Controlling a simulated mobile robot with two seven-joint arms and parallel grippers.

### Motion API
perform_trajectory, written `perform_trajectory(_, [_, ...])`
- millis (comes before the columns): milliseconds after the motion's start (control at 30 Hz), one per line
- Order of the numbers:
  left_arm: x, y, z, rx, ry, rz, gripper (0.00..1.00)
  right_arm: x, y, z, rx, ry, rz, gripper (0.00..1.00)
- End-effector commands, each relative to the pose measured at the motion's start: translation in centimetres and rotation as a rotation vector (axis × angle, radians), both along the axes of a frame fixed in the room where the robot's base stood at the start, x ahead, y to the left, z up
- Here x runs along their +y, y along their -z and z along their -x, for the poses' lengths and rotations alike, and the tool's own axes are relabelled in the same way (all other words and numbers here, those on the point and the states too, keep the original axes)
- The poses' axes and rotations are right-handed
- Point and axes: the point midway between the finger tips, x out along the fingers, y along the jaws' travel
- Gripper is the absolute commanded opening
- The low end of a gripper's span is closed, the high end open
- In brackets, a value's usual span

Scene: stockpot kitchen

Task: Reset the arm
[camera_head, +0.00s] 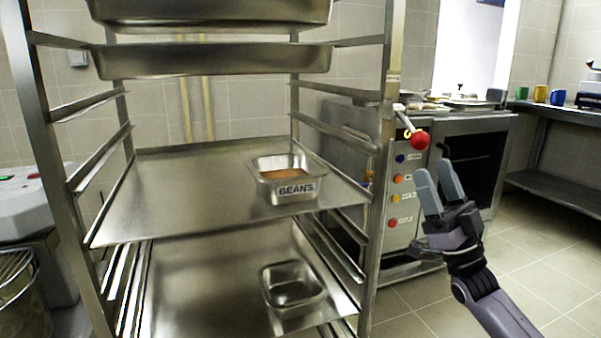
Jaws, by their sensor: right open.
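My right gripper (440,188) is at the right of the head view, its two grey fingers pointing up and spread apart. It is open and empty, in front of the machine with coloured buttons and to the right of the metal rack (376,180). My right arm comes in from the lower right. My left gripper and left arm do not show.
A metal tin labelled BEANS (289,181) stands on the rack's middle tray (180,195). An empty metal tin (291,287) sits on the tray below. A machine with a red-knobbed lever (419,140) stands behind my gripper. Tiled floor (545,260) is clear at the right.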

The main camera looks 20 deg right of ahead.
Motion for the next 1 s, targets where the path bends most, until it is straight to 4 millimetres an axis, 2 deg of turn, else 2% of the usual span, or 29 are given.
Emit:
perform_trajectory(67, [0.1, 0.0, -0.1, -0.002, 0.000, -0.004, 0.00, 0.3, 0.5, -0.1, 0.017, -0.001, 0.000, 0.59])
perform_trajectory(167, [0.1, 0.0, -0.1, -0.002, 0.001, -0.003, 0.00, 1.9, 2.8, -0.5, 0.099, 0.002, 0.003, 0.59])
perform_trajectory(267, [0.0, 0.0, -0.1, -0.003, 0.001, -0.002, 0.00, 4.8, 7.1, -0.8, 0.257, 0.005, 0.015, 0.59])
perform_trajectory(333, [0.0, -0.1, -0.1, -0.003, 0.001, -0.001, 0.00, 7.4, 11.0, -0.5, 0.394, 0.011, 0.032, 0.59])
perform_trajectory(467, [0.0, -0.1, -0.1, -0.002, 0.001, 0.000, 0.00, 12.2, 17.8, 1.4, 0.651, 0.014, 0.083, 0.59])
perform_trajectory(600, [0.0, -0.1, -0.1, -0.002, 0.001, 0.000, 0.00, 16.8, 24.1, 5.3, 0.914, 0.005, 0.152, 0.59])
perform_trajectory(700, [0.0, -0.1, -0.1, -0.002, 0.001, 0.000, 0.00, 19.5, 27.6, 8.7, 1.085, -0.008, 0.205, 0.59])
perform_trajectory(900, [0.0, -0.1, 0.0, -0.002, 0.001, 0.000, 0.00, 23.3, 32.0, 16.0, 1.376, -0.053, 0.309, 0.59])
perform_trajectory(967, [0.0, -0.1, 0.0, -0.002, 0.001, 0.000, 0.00, 24.2, 32.9, 18.2, 1.456, -0.070, 0.339, 0.59])
perform_trajectory(1000, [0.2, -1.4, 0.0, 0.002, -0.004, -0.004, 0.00, 24.0, 31.7, 18.3, 1.466, -0.062, 0.349, 0.59])
